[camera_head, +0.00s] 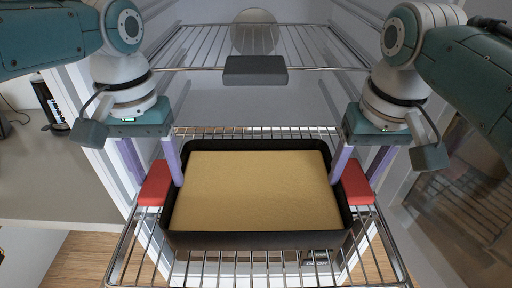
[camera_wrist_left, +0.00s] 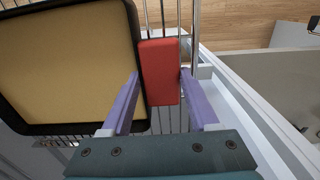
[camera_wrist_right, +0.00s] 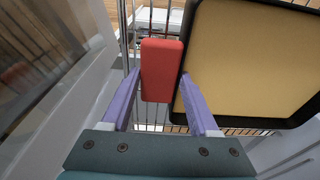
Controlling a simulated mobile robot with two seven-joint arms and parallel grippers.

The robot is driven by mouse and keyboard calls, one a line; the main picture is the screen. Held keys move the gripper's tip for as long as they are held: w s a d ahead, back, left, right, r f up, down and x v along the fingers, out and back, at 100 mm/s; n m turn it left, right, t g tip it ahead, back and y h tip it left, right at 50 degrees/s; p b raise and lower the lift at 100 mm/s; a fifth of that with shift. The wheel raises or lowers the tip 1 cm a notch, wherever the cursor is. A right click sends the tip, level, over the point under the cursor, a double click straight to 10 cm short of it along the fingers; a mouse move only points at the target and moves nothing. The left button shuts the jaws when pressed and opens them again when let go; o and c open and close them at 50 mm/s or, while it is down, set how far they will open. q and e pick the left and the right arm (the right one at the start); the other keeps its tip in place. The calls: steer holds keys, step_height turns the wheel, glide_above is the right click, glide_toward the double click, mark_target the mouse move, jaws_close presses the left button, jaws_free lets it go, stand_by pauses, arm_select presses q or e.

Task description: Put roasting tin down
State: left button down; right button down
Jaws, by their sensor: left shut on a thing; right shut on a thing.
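The roasting tin (camera_head: 258,241) is black, with a flat yellow filling and a red grip at each end. It lies level over the lower wire rack (camera_head: 210,268); I cannot tell whether it touches the bars. My left gripper (camera_head: 158,181) is shut on the left red grip (camera_head: 153,190), with a finger on each side, as the left wrist view (camera_wrist_left: 158,75) shows. My right gripper (camera_head: 355,181) is shut on the right red grip (camera_head: 358,190), which also shows between the fingers in the right wrist view (camera_wrist_right: 161,70).
An upper wire rack (camera_head: 205,45) runs above and behind the tin, with a dark grey block (camera_head: 255,70) at its front and a pale round thing (camera_head: 254,32) further back. Cabinet walls stand close on both sides. A grey counter (camera_head: 35,170) lies at the left.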

arm_select(q)
steer(key=shift+c, duration=0.7)
jaws_free()
arm_select(e)
steer(key=shift+c, duration=0.7)
jaws_free()
arm_select(q)
steer(key=shift+w+r, duration=0.1)
step_height(320, 180, up, 12)
arm_select(e)
step_height(320, 180, up, 12)
steer(key=s, duration=0.1)
steer(key=shift+s, duration=0.35)
